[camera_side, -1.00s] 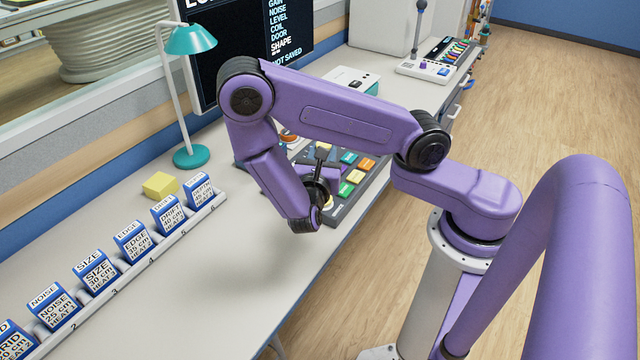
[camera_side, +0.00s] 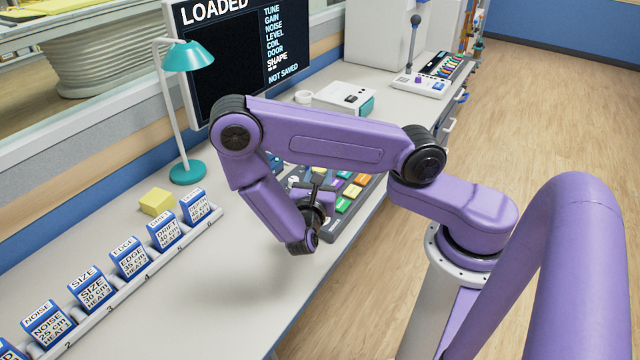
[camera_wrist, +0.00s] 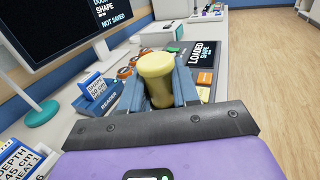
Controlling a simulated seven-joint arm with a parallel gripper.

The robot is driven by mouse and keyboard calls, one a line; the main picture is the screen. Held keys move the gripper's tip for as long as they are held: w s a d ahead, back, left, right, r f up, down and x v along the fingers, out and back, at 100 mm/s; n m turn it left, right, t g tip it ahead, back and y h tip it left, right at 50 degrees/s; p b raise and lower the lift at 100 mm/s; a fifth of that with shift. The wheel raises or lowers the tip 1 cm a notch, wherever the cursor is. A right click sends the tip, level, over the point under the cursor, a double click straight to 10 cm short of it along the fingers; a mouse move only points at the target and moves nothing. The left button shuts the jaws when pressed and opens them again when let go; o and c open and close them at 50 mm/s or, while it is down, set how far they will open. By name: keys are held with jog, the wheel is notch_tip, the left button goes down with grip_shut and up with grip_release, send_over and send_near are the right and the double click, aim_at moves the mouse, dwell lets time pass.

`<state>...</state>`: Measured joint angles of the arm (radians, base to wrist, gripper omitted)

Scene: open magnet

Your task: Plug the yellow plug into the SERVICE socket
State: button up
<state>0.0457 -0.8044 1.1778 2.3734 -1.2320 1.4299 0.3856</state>
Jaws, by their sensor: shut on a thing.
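The yellow plug (camera_wrist: 157,78) is a pale yellow cylinder with a rounded top, seen in the wrist view. My gripper (camera_wrist: 158,92) is shut on it, with a grey-blue finger on either side. In the side view, my gripper (camera_side: 316,208) is low at the near end of the button console, and my own wrist hides most of the fingers and the plug. I cannot make out the SERVICE socket in either view, nor what lies under the plug.
The button console (camera_side: 345,206) has several coloured keys. A reader (camera_wrist: 107,103) with a blue cartridge stands left of my gripper. A cartridge rack (camera_side: 130,285), a yellow block (camera_side: 156,201) and a teal lamp (camera_side: 187,172) stand at left. The bench front (camera_side: 235,290) is clear.

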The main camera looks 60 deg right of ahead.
jog(key=f, duration=0.1)
jog(key=d+f, duration=0.1)
jog(key=f, duration=0.1)
jog(key=shift+w+f, duration=0.15)
jog(key=shift+f, duration=2.75)
jog(key=shift+f, duration=0.6)
jog(key=o, duration=0.8)
jog(key=shift+c, duration=0.2)
jog(key=shift+v, duration=5.45)
